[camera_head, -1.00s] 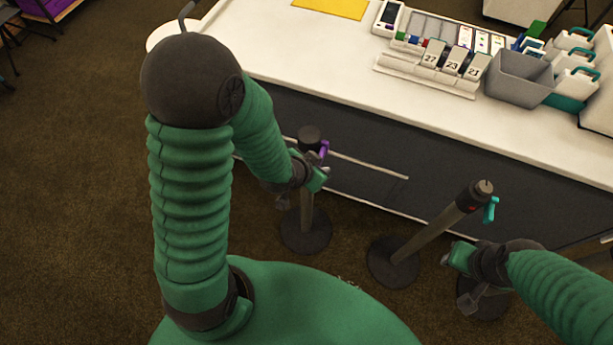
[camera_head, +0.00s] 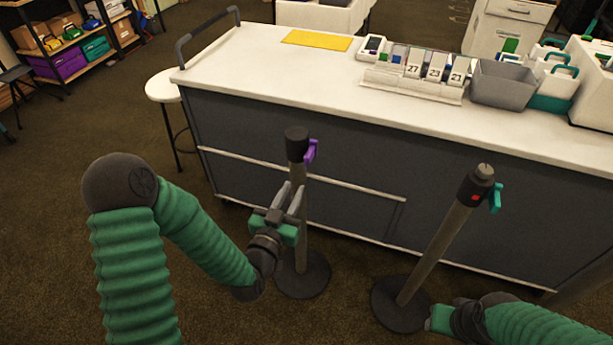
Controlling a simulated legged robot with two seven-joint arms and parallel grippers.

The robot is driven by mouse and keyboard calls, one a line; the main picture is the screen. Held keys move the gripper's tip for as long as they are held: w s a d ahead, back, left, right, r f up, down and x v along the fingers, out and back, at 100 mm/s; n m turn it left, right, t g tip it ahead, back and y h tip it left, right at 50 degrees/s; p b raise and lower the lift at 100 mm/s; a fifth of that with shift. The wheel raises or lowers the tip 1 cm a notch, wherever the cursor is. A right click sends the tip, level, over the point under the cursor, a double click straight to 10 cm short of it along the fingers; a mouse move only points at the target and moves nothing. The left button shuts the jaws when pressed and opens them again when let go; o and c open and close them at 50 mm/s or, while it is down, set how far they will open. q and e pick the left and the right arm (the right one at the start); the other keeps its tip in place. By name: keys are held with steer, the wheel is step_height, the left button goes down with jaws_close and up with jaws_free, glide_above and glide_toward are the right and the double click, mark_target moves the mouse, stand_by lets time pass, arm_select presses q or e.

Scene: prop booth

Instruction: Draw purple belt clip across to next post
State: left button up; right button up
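The purple belt clip (camera_head: 311,152) sits on the right side of the black head of the left post (camera_head: 296,146). The other post (camera_head: 438,248) stands to the right, with a teal clip (camera_head: 496,198) and a red spot on its head. My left gripper (camera_head: 294,186) points up just left of the left post, a little below the purple clip. Its two grey fingers look apart with nothing between them. My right gripper (camera_head: 438,318) is low at the bottom right, beside the right post's base; its fingers are not clear.
A grey counter (camera_head: 250,70) with a white top stands behind the posts. It carries a yellow sheet (camera_head: 317,40), number cards (camera_head: 434,73) and a grey bin (camera_head: 502,83). A white stool (camera_head: 163,88) stands left.

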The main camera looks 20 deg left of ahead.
mark_target(306, 163)
arm_select(q)
steer(key=w, duration=1.1)
steer(key=shift+a+f, duration=0.1)
steer(key=shift+f, duration=0.05)
steer(key=shift+w+d, duration=0.25)
steer(key=shift+w, duration=0.1)
steer(key=shift+a, duration=0.15)
jaws_close()
stand_by(0.3)
